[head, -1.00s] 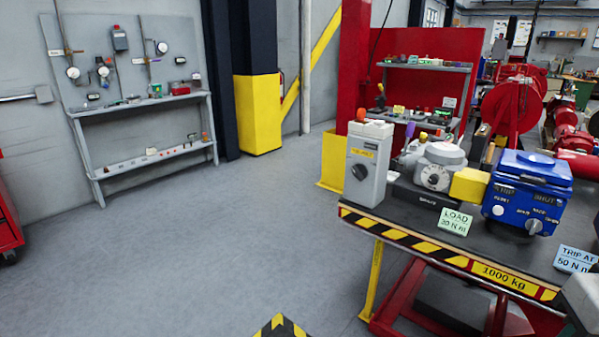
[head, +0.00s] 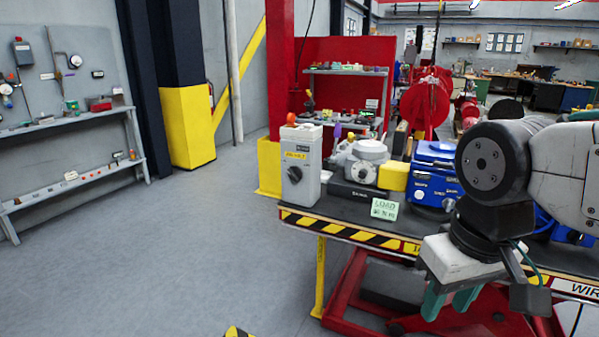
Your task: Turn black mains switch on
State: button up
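The black mains switch (head: 294,174) is a rotary knob on the front of an upright grey box (head: 309,190) with a yellow label, at the left end of the lift table. The knob's handle looks tilted; its exact setting is too small to read. My gripper (head: 448,307) hangs at the lower right of the head view, pointing down, in front of the table's striped edge. Its two teal fingers are apart with nothing between them. It is to the right of and lower than the switch, well clear of it.
On the table (head: 340,207), right of the box, stand a grey round-topped actuator (head: 366,160) with a yellow block (head: 394,177), a green LOAD card (head: 385,209) and a blue unit (head: 437,165). My arm partly hides the table's right side. Floor left of the table is clear.

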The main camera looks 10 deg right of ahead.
aim_at(295, 173)
jog(key=u, duration=0.05)
jog(key=k, duration=0.5)
jog(key=z, duration=0.65)
jog(key=i, duration=1.65)
jog(key=u, duration=0.6)
